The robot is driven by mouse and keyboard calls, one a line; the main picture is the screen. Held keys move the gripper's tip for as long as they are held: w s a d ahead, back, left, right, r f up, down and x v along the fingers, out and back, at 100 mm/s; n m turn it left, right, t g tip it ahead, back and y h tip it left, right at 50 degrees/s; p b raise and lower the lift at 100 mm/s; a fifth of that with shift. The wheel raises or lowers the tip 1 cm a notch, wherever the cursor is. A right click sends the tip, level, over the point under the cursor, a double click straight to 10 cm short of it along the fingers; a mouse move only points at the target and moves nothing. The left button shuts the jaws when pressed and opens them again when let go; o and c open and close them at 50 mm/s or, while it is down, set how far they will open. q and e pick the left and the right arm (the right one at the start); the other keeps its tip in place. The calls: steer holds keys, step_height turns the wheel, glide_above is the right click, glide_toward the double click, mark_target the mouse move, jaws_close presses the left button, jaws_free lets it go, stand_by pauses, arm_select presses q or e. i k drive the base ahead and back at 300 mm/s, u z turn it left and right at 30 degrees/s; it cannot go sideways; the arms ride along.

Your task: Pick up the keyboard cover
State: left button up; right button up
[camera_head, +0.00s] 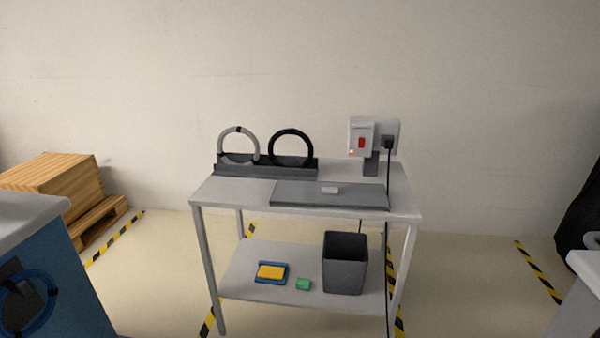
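A flat dark grey cover (295,196) with a small white handle (330,190) on top lies on the front right part of the cart's top. It looks like the keyboard cover. It lies flat along the front edge, and whatever is under it is hidden. Neither of my grippers shows in the head view.
The light grey cart (232,190) also bears a dark rack (265,172) with a grey ring and a black ring, and a switch box (361,138) with a plugged cable. A dark bin (345,265) stands on its lower shelf. A blue cabinet (75,285) stands at left.

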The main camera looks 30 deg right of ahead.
mark_target(335, 193)
steer(key=i, duration=2.45)
steer(key=z, duration=2.3)
